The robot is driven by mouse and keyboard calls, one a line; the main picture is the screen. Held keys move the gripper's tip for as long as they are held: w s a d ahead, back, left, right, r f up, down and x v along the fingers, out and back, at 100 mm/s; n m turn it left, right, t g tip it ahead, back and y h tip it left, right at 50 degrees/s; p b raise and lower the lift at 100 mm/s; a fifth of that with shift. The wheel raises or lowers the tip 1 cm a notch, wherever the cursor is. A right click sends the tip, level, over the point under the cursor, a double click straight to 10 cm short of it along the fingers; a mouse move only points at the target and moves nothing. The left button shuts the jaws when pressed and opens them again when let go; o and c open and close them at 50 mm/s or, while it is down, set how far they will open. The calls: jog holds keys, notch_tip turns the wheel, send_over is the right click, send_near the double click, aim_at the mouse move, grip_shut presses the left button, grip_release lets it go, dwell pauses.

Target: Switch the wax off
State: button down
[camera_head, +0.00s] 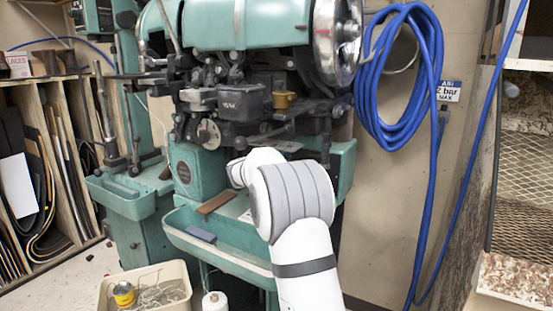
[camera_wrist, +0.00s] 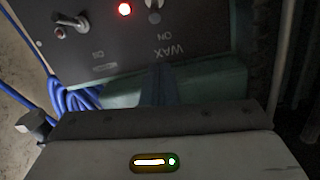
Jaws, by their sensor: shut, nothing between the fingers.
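The grey control panel (camera_wrist: 125,40) shows upside down at the top of the wrist view. It bears the word WAX (camera_wrist: 168,50), with a switch (camera_wrist: 155,6) just above it in the picture, partly cut off by the frame edge. I cannot tell which way that switch is set. A red lamp (camera_wrist: 124,8) beside it is lit. Another toggle switch (camera_wrist: 72,24) with a metal lever is at the left of the panel. My gripper (camera_wrist: 162,72) is shut and empty, its dark fingers in front of the panel below WAX in the picture. In the head view my arm hides the gripper.
The teal stitching machine (camera_head: 245,25) stands in front of me, with a large handwheel (camera_head: 338,38) and a tray (camera_head: 225,255) on its front. A blue hose (camera_head: 425,65) hangs on the wall at right. A bin (camera_head: 172,280) stands on the floor at lower left.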

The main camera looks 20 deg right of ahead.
jog(key=shift+w+d+f, duration=0.3)
jog(key=shift+f, duration=0.3)
jog(key=shift+w+d+f, duration=0.25)
jog(key=shift+w+f, duration=0.05)
jog(key=shift+f, duration=0.25)
jog(key=shift+a+f+b, duration=0.3)
jog(key=shift+a+f, duration=0.1)
jog(key=shift+f, duration=0.3)
